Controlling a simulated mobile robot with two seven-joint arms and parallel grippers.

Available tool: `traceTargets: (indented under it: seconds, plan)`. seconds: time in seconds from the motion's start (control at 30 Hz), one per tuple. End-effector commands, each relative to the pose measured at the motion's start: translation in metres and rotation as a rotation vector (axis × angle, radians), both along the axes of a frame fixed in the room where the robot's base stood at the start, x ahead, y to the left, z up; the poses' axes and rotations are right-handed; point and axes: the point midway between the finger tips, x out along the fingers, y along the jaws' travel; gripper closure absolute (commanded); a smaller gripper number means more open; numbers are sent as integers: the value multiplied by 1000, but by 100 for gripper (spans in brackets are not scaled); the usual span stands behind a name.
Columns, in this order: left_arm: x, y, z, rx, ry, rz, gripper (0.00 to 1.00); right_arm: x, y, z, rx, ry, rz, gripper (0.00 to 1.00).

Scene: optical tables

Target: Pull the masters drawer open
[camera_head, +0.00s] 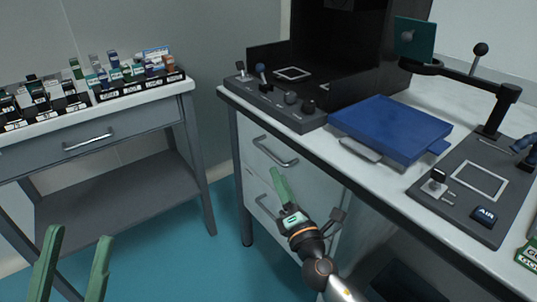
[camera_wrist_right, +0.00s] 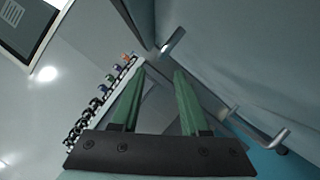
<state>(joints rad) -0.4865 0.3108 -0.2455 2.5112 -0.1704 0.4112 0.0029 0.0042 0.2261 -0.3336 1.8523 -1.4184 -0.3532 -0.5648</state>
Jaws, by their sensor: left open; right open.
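The white cabinet under the right table has an upper drawer with a metal bar handle (camera_head: 275,152) and a lower one with its own handle (camera_head: 265,208). Both drawers look shut. A grey drawer with a handle (camera_head: 88,139) is under the left table. I cannot read which drawer is the masters drawer. My right gripper (camera_head: 278,172) is open and empty in front of the cabinet. In the right wrist view its green fingers (camera_wrist_right: 160,72) are apart, with two bar handles to their right, one higher (camera_wrist_right: 173,41) and one lower (camera_wrist_right: 266,136). My left gripper (camera_head: 80,235) is open and empty, bottom left.
The left table (camera_head: 185,88) carries racks of small labelled items (camera_head: 110,75). The right table carries a blue flat box (camera_head: 390,127), a dark control panel (camera_head: 275,98) and a stand with a jointed arm (camera_head: 470,75). Blue floor (camera_head: 180,245) is clear between the tables.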

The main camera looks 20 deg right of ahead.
Motion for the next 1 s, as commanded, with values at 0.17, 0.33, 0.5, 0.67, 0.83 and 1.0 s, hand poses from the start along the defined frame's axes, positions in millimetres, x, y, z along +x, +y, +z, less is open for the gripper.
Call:
traceTargets:
  seconds: [0.17,0.33,0.5,0.67,0.83,1.0]
  plan:
    - [0,0,2,2,-1,4,50,35,1,9,0,-2,0,55]
    - [0,0,1,2,-1,4,50,63,2,14,1,-1,0,55]
    - [0,0,0,0,1,3,50,82,2,17,3,1,0,55]
    - [1,0,-1,-1,3,2,50,89,3,19,3,1,1,55]
    - [1,0,-1,-1,4,2,50,90,3,19,3,2,2,55]
    - [1,0,-1,-1,4,2,50,90,3,19,3,1,1,62]
